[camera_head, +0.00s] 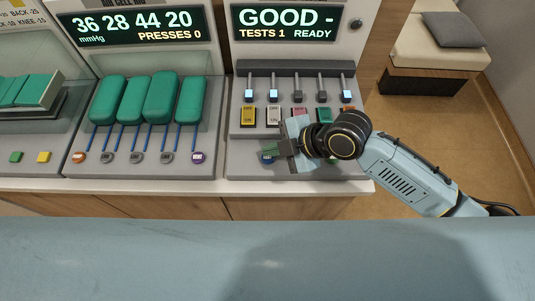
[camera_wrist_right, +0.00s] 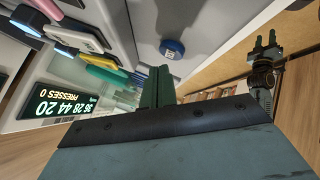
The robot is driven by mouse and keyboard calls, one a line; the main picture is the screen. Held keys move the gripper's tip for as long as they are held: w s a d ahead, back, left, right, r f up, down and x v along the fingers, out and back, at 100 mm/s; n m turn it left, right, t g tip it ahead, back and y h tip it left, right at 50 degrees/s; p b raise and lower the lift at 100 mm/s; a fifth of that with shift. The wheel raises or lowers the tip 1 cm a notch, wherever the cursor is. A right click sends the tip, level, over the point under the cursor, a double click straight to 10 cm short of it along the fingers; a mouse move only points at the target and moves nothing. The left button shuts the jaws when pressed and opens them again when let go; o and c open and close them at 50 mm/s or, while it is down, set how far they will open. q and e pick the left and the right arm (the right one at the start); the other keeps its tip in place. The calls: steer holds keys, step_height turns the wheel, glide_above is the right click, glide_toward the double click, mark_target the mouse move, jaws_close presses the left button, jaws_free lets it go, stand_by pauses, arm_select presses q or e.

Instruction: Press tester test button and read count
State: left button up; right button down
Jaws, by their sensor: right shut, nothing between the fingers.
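The tester (camera_head: 238,150) is the right-hand grey unit on the counter. Its display (camera_head: 285,22) reads "GOOD -", "TESTS 1" and "READY". A round blue button (camera_head: 267,157) sits low on its front, partly covered by my right gripper (camera_head: 268,151). That gripper is shut and empty. In the right wrist view the blue button (camera_wrist_right: 172,47) lies just beyond the shut green fingertips (camera_wrist_right: 158,70), with a gap seemingly between; contact is not visible. My left gripper (camera_wrist_right: 265,42) shows small in the right wrist view, its two fingers apart; it is outside the head view.
Yellow, white and other coloured cards (camera_head: 248,116) stand in a row under levers, close above my right gripper. Left is a unit with green pads (camera_head: 160,97); its display (camera_head: 138,25) reads "36 28 44 20" and "PRESSES 0". A cushioned seat (camera_head: 440,42) stands at back right.

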mark_target(272, 158)
steer(key=shift+f, duration=0.1)
steer(key=shift+f, duration=0.35)
steer(key=shift+f+b, duration=0.45)
stand_by(0.8)
steer(key=shift+r+p, duration=0.8)
steer(key=shift+r, duration=0.1)
steer(key=shift+r, duration=0.1)
step_height(272, 158, up, 5)
steer(key=p, duration=0.4)
steer(key=shift+p, duration=0.35)
